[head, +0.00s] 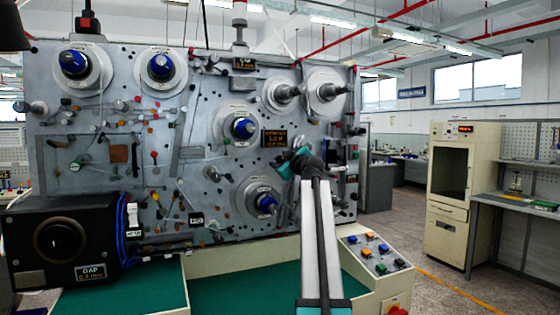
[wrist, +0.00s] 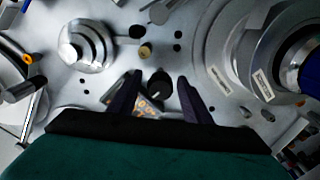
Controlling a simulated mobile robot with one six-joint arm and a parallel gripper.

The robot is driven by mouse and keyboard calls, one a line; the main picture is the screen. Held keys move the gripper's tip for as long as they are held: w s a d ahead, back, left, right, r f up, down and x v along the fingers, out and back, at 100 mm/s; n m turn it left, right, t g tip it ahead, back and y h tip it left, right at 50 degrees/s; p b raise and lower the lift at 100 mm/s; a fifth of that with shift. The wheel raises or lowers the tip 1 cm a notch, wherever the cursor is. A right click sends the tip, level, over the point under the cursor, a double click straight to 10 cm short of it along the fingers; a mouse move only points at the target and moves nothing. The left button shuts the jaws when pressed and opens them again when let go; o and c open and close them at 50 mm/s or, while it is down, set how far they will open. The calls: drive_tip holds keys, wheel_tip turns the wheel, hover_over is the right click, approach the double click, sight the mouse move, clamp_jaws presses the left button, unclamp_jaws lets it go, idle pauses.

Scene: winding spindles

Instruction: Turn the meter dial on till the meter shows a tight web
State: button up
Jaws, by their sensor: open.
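In the head view a dark meter (head: 273,138) with amber lettering sits on the grey panel, right of a blue-cored spindle; its text is too small to read surely. My gripper (head: 287,163) is at the panel just below and right of the meter. In the wrist view my gripper (wrist: 160,76) is open. A small round black dial (wrist: 158,91) shows between its two dark fingers, with space visible on both sides. A small plate with amber marks (wrist: 147,106) lies next to the dial, partly hidden by the left finger and gripper body.
Blue-cored spindles (head: 160,66) and bare metal hubs (head: 327,91) stick out around the panel. A black box with a large knob (head: 61,242) stands at lower left. A button console (head: 377,252) is at lower right. A metal hub (wrist: 85,46) and a large spindle (wrist: 270,55) flank the gripper.

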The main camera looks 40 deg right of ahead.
drive_tip(key=c, duration=1.1)
drive_tip(key=shift+o, duration=0.2)
drive_tip(key=m, duration=0.4)
drive_tip(key=shift+b, duration=0.4)
drive_tip(key=shift+m, duration=1.9)
drive_tip(key=o, duration=1.1)
drive_tip(key=shift+c, duration=0.2)
